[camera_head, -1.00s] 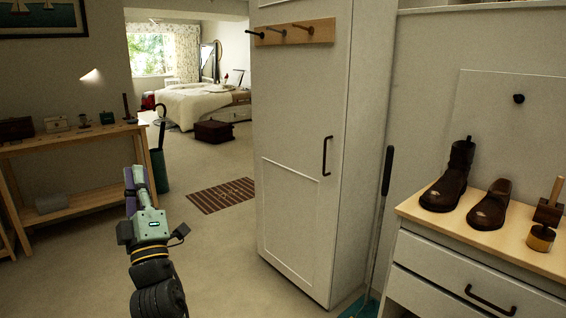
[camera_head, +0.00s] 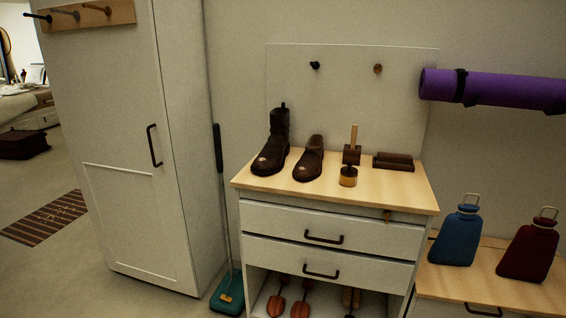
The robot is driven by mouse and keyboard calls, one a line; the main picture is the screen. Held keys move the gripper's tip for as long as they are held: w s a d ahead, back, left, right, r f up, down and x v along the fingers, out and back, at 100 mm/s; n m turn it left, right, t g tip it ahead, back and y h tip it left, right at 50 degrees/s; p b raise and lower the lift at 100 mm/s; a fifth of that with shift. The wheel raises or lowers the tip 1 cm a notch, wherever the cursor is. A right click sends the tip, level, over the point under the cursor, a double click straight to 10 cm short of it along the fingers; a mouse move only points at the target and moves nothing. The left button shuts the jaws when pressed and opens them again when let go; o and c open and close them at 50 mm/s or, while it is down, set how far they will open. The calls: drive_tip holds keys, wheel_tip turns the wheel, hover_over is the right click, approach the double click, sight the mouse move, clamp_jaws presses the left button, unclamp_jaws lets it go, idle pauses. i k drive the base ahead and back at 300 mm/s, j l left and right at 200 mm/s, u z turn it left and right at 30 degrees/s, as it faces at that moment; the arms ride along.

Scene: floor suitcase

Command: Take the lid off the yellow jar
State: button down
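My gripper and arm are out of the picture, so I cannot see the gripper's state.
A drawer unit (camera_head: 335,192) bears boots (camera_head: 275,145) and a mallet-like wooden item (camera_head: 350,158). A blue bag (camera_head: 457,237) and a red bag (camera_head: 527,250) stand at right. Floor is open at left.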

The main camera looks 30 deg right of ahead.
sight(348, 171)
drive_tip(key=z, duration=1.3)
